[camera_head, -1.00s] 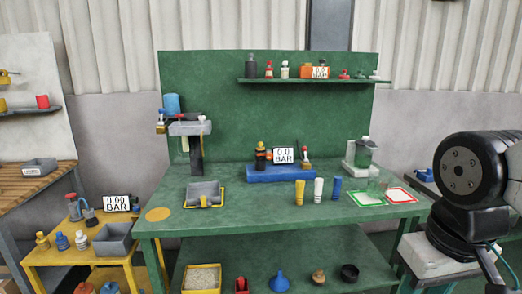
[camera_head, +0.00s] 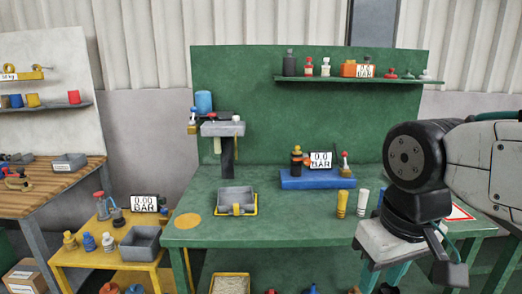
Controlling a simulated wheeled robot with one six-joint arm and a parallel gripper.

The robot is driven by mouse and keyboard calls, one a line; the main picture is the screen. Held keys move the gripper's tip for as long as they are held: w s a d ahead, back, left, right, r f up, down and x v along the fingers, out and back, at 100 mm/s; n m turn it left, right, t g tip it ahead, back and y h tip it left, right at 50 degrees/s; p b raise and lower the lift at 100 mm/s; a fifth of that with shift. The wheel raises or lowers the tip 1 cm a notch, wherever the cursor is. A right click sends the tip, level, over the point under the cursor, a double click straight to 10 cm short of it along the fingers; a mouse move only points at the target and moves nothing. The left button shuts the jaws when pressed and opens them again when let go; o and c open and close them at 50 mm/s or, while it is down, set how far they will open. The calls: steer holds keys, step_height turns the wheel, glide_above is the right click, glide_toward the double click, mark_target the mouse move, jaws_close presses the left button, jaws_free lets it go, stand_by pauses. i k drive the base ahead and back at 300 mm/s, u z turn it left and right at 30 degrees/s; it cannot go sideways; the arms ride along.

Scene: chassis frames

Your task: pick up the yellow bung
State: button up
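The yellow bung (camera_head: 343,203) stands upright on the green bench top, right of centre and in front of the blue block. A white bung (camera_head: 363,202) stands close to its right. A blue bung (camera_head: 380,200) is mostly hidden behind my arm. My arm fills the right side of the view, with its black joint just right of the bungs.
The blue block (camera_head: 300,183) behind the bungs carries a pressure display (camera_head: 321,160) and small fittings. A grey tray (camera_head: 237,196) with a yellow rim sits to the left. Bare bench top (camera_head: 285,225) lies between tray and bungs. A yellow side table (camera_head: 95,257) stands left.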

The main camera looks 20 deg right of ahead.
mark_target(297, 147)
steer(key=z, duration=0.05)
steer(key=i, duration=1.25)
steer(key=z, duration=0.4)
